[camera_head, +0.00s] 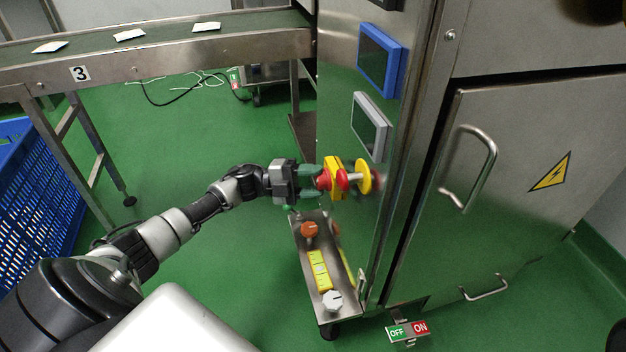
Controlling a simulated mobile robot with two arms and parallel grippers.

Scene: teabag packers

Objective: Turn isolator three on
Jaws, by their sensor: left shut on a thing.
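My left gripper (312,181) reaches in from the left to the side of the steel cabinet (345,230). It is shut on a red and yellow switch (333,168) that stands out from the cabinet side. Red parts and a yellow disc (364,177) show to the right of the fingers; I cannot tell which of these are reflections in the steel. The fingers hide part of the red handle, and its turn position cannot be read. An OFF/ON label (408,331) shows low by the cabinet. My right gripper is not in view.
A conveyor (150,62) with a "3" plate and several white packets runs at the back left. A blue crate (35,190) stands at the left. Below my gripper is a steel ledge (309,256) with orange and white knobs. Green floor lies open between.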

